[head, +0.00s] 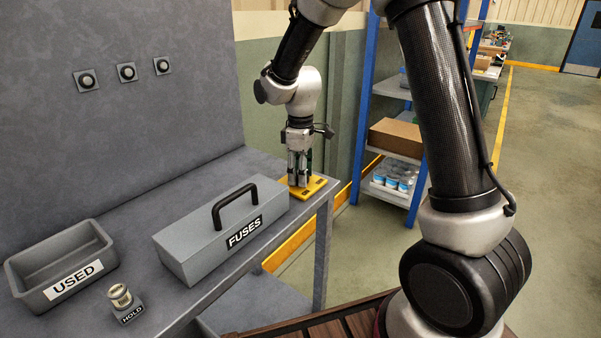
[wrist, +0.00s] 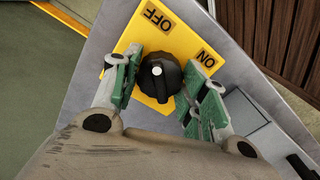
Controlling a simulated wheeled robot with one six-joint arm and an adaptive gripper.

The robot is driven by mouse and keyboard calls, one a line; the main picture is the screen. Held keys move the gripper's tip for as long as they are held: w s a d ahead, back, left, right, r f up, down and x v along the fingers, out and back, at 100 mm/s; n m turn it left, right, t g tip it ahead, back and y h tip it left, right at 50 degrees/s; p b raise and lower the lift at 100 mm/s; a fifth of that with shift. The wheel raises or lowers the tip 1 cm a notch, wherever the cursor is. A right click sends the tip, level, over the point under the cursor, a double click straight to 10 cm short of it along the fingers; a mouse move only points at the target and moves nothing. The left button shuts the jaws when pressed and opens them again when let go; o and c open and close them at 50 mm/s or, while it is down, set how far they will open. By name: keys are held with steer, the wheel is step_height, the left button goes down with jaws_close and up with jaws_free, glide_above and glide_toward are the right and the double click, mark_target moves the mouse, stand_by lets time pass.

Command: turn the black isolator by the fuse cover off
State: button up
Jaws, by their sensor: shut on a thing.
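The black isolator (wrist: 161,80) is a round knob on a yellow plate (wrist: 128,38) marked OFF and ON. In the wrist view its ridge runs roughly up and down, with a pale mark towards the OFF label (wrist: 158,18). The ON label (wrist: 206,59) is to its right. My gripper (wrist: 163,92) points down over the plate, with green-padded fingers on both sides of the knob, shut on it. In the head view my gripper (head: 299,180) hides the knob. The grey fuse cover (head: 185,236), labelled FUSES, has a black handle and stands beside the yellow plate.
A grey USED bin (head: 28,283) and a small HOLD block (head: 131,313) bearing a fuse stand at the left of the grey bench (head: 215,292). The yellow plate lies near the bench's far right corner. A blue-framed shelf (head: 361,130) stands behind.

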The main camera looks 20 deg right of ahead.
steer(key=o, duration=1)
steer(key=shift+o, duration=0.2)
step_height(320, 180, up, 12)
